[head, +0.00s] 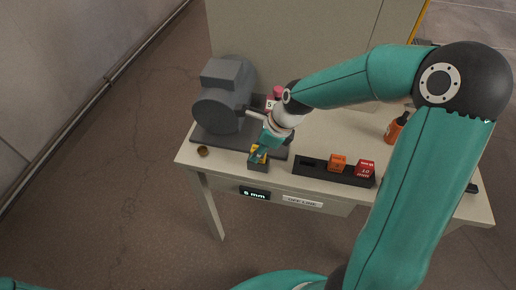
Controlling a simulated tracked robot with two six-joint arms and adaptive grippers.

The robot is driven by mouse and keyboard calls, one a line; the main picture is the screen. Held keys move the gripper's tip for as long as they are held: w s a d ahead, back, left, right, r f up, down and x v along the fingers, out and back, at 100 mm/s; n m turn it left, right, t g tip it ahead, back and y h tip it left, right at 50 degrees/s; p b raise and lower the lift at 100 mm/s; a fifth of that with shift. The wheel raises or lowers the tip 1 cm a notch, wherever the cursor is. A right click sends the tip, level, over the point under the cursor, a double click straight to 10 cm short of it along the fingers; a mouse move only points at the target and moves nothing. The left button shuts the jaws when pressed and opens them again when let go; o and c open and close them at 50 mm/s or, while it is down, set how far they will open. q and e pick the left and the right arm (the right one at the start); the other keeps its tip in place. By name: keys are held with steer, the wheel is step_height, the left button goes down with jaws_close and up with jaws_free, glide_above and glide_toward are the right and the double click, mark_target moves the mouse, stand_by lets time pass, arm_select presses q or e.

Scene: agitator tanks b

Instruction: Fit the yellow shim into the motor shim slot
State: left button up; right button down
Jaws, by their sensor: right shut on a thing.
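The grey motor (222,105) stands on a dark base plate at the left of the bench. A small dark block (259,166) sits at the bench's front edge, right of the motor; I take it for the shim slot, though its opening is hidden. My right gripper (260,154) points down over this block and is shut on the yellow shim (256,148). Only a little yellow shows between the fingers. I cannot tell whether the shim is inside the block or just above it. My left gripper is out of view.
A black rack (310,167) holds an orange block (337,163) and a red block (365,168). An orange bottle (396,127) stands at the back right. Labels reading "6 mm" (255,193) and "OFF LINE" (302,201) mark the front edge.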

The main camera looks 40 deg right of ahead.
steer(key=shift+f, duration=0.25)
steer(key=c, duration=0.8)
jaws_free()
steer(key=shift+r, duration=0.1)
